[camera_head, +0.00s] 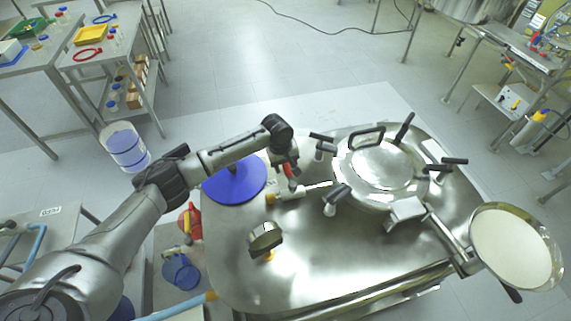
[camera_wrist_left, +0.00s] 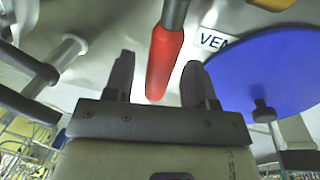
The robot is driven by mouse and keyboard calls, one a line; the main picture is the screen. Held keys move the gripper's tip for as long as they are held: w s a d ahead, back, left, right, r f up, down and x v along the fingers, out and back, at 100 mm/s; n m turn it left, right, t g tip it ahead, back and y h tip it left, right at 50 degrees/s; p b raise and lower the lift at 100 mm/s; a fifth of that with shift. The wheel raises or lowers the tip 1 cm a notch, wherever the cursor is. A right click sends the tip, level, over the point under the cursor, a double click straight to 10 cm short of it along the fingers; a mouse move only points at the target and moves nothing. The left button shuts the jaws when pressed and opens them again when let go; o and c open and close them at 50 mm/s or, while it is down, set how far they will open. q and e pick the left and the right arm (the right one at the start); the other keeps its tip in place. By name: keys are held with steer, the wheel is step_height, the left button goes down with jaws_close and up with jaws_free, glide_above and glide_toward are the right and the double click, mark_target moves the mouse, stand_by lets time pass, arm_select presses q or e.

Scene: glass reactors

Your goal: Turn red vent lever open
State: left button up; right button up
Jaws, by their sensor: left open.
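The red vent lever (camera_wrist_left: 162,62) shows large in the left wrist view, with a grey metal shaft above it. A white label reading "VEN" (camera_wrist_left: 211,40) is beside it, partly cut off by the blue disc. My left gripper (camera_wrist_left: 158,70) is open, with one dark finger on each side of the red grip. I cannot tell whether either finger touches it. In the head view the lever (camera_head: 290,170) is a small red piece just below my left gripper (camera_head: 285,158), which hides part of it. My right gripper is not in view.
The blue disc (camera_head: 235,180) lies close left of the lever on the steel vessel top (camera_head: 330,255). A round hatch (camera_head: 378,172) with several black-handled clamps stands to the right. A round bowl with white contents (camera_head: 510,247) is at the lower right.

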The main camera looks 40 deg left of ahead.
arm_select(q)
jaws_close()
stand_by(0.4)
steer(key=shift+r, duration=0.1)
